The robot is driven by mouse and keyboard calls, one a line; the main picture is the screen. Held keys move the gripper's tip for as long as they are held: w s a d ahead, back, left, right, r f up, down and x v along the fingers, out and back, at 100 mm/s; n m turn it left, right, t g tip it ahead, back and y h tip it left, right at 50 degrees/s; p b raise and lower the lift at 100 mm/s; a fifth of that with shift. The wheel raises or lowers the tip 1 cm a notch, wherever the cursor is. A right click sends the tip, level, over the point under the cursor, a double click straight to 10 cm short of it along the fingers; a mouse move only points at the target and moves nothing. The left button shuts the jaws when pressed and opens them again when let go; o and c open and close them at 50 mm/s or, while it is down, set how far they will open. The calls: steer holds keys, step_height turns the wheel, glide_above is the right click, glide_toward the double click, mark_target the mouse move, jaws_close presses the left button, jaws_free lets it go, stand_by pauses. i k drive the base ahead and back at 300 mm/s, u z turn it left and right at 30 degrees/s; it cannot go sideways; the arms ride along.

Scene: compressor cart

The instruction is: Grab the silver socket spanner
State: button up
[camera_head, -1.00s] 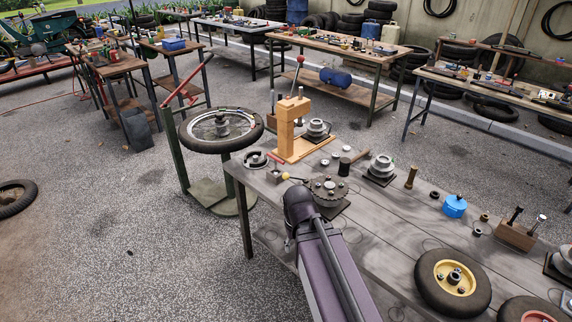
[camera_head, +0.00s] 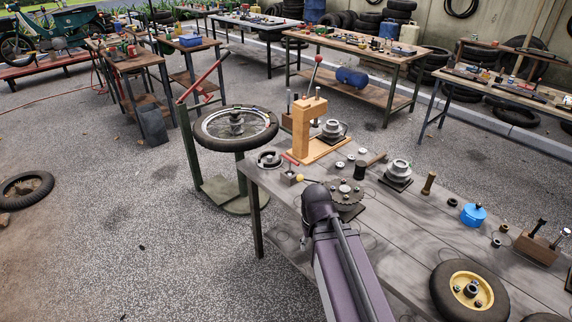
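On the right of the near workbench (camera_head: 395,240), a wooden block (camera_head: 536,248) holds two upright tools. One has a dark top (camera_head: 538,228); the other, at the right edge of the block, has a paler, silver-looking top (camera_head: 563,236). The silver one may be the socket spanner, but it is too small to be sure. My purple arm rises from the bottom in front of the bench. My gripper is not in view, so its state and anything in it are hidden.
The bench also carries a wooden press (camera_head: 306,130), a toothed disc (camera_head: 346,194), a hammer (camera_head: 365,168), a blue pot (camera_head: 473,214) and a yellow-hubbed wheel (camera_head: 467,289). A spoked wheel on a stand (camera_head: 236,128) is left of the bench. The gravel further left is mostly clear.

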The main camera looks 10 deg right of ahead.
mark_target(291, 160)
steer(key=u, duration=0.05)
steer(key=i, duration=0.95)
steer(key=z, duration=0.1)
